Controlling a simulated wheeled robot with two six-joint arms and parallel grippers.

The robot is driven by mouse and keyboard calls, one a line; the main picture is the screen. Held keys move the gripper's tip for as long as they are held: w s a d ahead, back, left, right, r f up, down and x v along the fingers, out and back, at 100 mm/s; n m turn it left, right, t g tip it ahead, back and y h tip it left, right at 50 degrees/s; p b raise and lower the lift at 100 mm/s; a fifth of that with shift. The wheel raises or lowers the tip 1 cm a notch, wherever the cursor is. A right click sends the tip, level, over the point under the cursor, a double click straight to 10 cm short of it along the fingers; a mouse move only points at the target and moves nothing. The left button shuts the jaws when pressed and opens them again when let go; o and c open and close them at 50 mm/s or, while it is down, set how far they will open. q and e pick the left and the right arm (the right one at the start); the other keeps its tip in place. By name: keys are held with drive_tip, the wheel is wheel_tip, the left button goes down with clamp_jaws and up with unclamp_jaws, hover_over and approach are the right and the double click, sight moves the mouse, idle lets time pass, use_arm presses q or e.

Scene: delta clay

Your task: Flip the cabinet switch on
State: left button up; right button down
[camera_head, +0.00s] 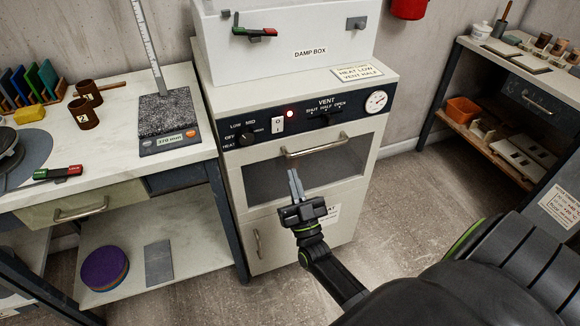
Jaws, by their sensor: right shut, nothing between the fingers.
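The cream cabinet (232,160) stands in the middle of the view, with a dark control panel (352,108) along its top front. On the panel is a small white rocker switch (277,126), with a red lamp (290,114) just to its right. I cannot tell which way the rocker is tipped. My right gripper (293,173) is shut and empty. In the picture its fingertips are below the switch, in front of the window door, pointing up toward the panel. They look apart from the cabinet. My left gripper is out of view.
A door handle (318,147) juts out below. The damp box (300,75) stands on top. A bench (110,150) is left, a shelf (500,60) right.

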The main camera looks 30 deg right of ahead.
drive_tip(key=shift+b+v, duration=0.35)
drive_tip(key=shift+v, duration=1.35)
drive_tip(key=shift+w+f, duration=0.15)
